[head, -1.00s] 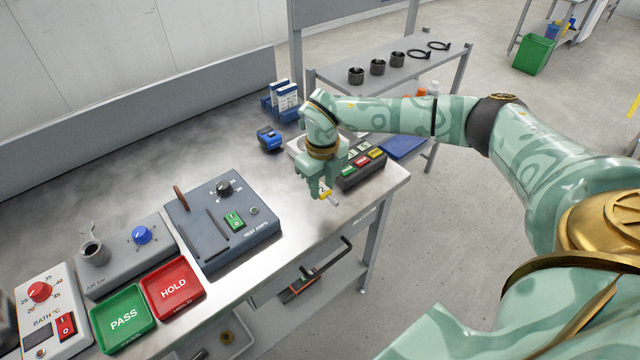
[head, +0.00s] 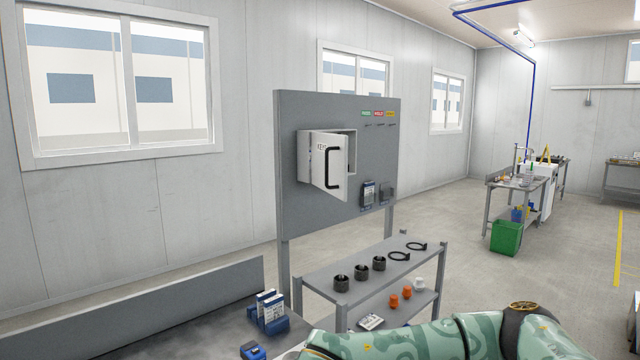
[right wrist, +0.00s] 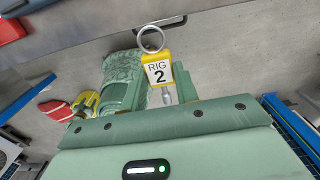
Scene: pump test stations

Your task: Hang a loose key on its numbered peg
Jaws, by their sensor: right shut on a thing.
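A yellow-and-white key tag reading RIG 2 (right wrist: 158,72), with a metal ring at its top, shows in the right wrist view. My right gripper (right wrist: 160,90) is shut on this key, with the tag and ring standing out past the fingers. In the head view a white key cabinet (head: 351,145) hangs on a grey panel. Its door (head: 324,165), with a black handle and KEY lettering, stands partly open and hides most of the inside. No numbered pegs can be made out. My left gripper is in neither view.
A grey shelf rack (head: 320,287) with black rings and orange pieces stands below the panel (head: 290,190). A workbench (head: 190,340) with blue-and-white boxes (head: 270,310) is at the lower left. Blue holders (head: 369,195) hang beside the cabinet. Open floor lies to the right.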

